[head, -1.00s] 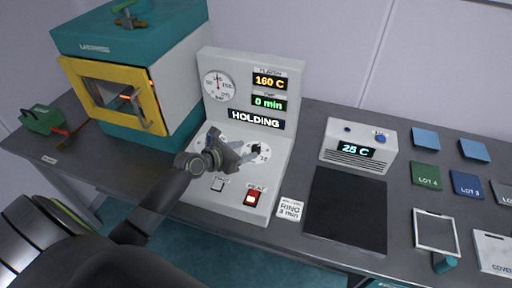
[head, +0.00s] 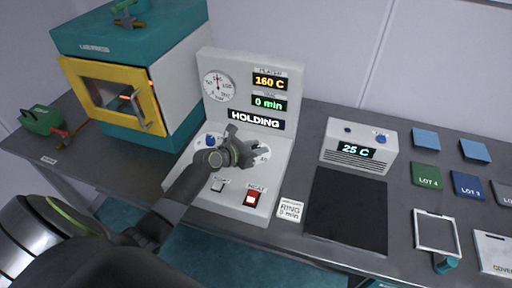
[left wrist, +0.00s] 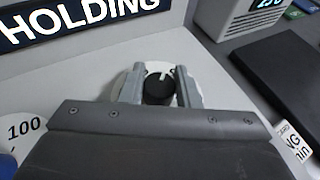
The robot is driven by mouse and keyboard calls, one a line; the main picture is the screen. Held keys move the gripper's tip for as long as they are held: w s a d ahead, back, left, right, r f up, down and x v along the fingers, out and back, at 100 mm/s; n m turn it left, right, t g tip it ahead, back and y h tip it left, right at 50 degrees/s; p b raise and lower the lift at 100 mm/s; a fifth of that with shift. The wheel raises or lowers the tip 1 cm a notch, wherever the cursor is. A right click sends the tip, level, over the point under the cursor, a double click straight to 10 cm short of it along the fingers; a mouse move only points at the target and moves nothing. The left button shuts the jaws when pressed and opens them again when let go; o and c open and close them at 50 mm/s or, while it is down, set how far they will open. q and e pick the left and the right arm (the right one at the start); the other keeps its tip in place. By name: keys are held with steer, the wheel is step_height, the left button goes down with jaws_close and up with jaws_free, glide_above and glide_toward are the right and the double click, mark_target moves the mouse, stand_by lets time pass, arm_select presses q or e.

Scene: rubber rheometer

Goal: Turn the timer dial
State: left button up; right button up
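The timer dial is a black knob (left wrist: 158,88) with a pale pointer line, on a round white scale. In the left wrist view it sits between the two fingers of my left gripper (left wrist: 160,90), which are apart on either side of it; I cannot tell whether they touch it. In the head view my left gripper (head: 248,148) is over the white press panel (head: 222,119) and hides the knob; part of the white scale (head: 263,154) shows to its right. The green display (head: 269,103) reads 0 min. My right gripper is not in view.
A blue knob (head: 210,141) is just left of my gripper on the panel. A red HEAT switch (head: 253,198) and a pale switch (head: 218,185) are below. A teal oven (head: 180,75) stands left; a 25 C box (head: 358,147) and black mat (head: 346,210) lie right.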

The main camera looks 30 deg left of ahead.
arm_select(q)
steer(key=c, duration=0.4)
steer(key=shift+o, duration=0.2)
steer(key=shift+f+m+g+h+b, duration=0.3)
steer(key=shift+m+h+b, duration=0.45)
steer(key=shift+b, duration=0.45)
steer(key=shift+r+m+g+h+b, duration=0.15)
steer(key=shift+m+g+h+b, duration=0.35)
steer(key=shift+m+h+b, duration=0.25)
steer(key=o, duration=1)
steer(key=shift+r, duration=0.1)
